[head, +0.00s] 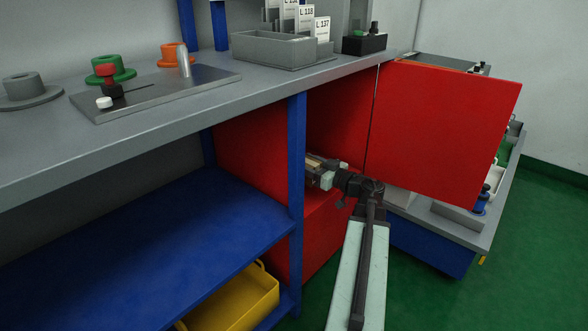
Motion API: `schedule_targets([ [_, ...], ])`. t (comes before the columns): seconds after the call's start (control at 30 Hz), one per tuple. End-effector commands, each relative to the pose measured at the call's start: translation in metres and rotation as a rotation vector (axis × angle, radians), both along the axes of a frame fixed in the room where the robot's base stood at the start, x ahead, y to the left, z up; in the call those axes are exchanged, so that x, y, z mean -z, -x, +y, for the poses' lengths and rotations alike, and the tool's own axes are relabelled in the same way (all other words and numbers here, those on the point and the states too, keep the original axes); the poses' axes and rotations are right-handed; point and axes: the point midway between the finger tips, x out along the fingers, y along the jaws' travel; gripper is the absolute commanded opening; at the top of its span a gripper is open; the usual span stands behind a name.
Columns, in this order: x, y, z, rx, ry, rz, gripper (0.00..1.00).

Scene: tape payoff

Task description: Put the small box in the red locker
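The red locker (332,215) stands under the bench, behind a blue post. Its red door (440,128) is swung wide open to the right, and its dark red inside (340,125) shows. My gripper (318,174) reaches in from the right at the locker's opening, near the blue post. A small tan box (316,162) shows between its pale fingers, which appear closed on it. The post hides the left end of the fingers and part of the box. Whether the box touches the locker floor cannot be told.
The grey bench top (160,120) carries a metal plate with a post, coloured spools (110,70) and a grey card tray (275,50). Below are a blue shelf (150,245) and a yellow bin (235,300). A low cart (430,245) stands behind the door. Green floor is clear at right.

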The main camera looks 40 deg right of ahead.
Motion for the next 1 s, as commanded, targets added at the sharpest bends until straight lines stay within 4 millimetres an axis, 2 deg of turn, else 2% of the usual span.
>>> schedule_targets([
  [0.13, 0.0, -0.005, 0.003, -0.008, 0.0, -0.001, 0.02],
  [0.23, 0.002, -0.01, -0.003, -0.009, 0.0, -0.001, 0.02],
  [0.3, 0.024, -0.007, -0.004, -0.005, 0.0, 0.0, 0.02],
  [0.4, 0.04, -0.008, -0.003, -0.006, 0.0, 0.0, 0.02],
  [0.63, 0.036, -0.012, 0.002, -0.017, 0.0, 0.0, 0.02],
  [0.67, 0.036, -0.013, 0.003, -0.017, 0.0, 0.001, 0.61],
  [0.7, 0.036, -0.013, 0.003, -0.017, 0.0, 0.001, 0.72],
  [0.73, 0.036, -0.013, 0.003, -0.018, 0.0, 0.001, 0.74],
  [1.0, 0.036, -0.012, 0.003, -0.017, 0.0, 0.001, 0.74],
])
